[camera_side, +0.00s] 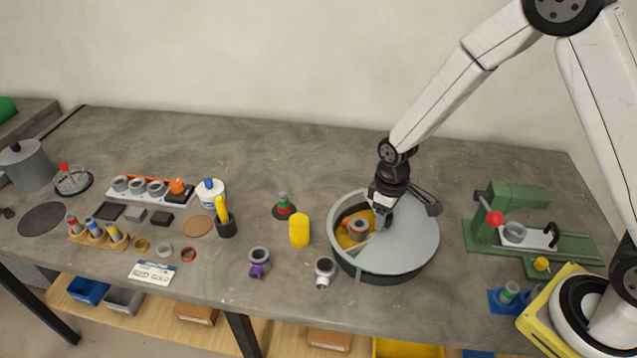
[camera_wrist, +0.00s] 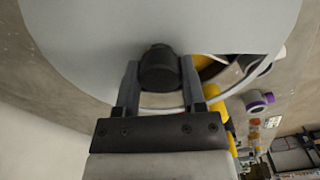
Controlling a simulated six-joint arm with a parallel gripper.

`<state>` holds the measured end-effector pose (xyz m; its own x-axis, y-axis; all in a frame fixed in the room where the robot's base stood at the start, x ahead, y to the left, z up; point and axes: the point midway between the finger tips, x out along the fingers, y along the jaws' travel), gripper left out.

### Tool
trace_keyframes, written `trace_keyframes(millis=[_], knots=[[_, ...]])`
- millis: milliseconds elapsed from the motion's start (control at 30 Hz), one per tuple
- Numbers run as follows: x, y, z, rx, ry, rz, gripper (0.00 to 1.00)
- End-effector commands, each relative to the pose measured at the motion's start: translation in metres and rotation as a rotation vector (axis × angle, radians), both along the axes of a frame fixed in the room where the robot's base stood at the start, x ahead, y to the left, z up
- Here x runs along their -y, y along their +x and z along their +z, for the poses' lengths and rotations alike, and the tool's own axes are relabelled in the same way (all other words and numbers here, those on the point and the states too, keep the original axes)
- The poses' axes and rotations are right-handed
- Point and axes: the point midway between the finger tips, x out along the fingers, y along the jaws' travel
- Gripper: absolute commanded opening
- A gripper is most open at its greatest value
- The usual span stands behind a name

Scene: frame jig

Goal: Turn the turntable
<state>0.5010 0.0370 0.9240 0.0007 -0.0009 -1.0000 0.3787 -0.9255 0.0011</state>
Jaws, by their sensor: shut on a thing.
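The turntable (camera_side: 408,240) is a round dark drum with a grey top plate, right of the table's middle. The plate has an open sector on its left, showing a yellow compartment (camera_side: 344,240) with a grey ring-shaped part (camera_side: 358,229) in it. My gripper (camera_side: 381,220) reaches down to the plate beside this opening. In the wrist view its two fingers (camera_wrist: 159,78) are shut on a black round knob (camera_wrist: 160,68) on the grey plate (camera_wrist: 90,40). In the side view the knob is mostly hidden by my gripper.
A yellow cylinder (camera_side: 299,231) and a grey pipe fitting (camera_side: 324,271) stand close left of the turntable. A purple-banded fitting (camera_side: 259,262) is farther left. A green press (camera_side: 512,205) with a red ball handle is to the right. The table behind the turntable is clear.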

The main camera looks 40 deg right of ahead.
Motion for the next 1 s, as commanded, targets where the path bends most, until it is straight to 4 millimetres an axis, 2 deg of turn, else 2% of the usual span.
trace_keyframes(millis=[500,933,967,1000], knots=[[0.0002,-0.0001,0.0003,-0.002,0.000,0.347,0.00],[0.0003,-0.0002,0.0003,-0.002,0.000,0.399,0.00],[0.0003,-0.0002,0.0003,-0.002,0.000,0.399,0.55],[0.0003,-0.0002,0.0003,-0.002,0.000,0.398,0.68]])
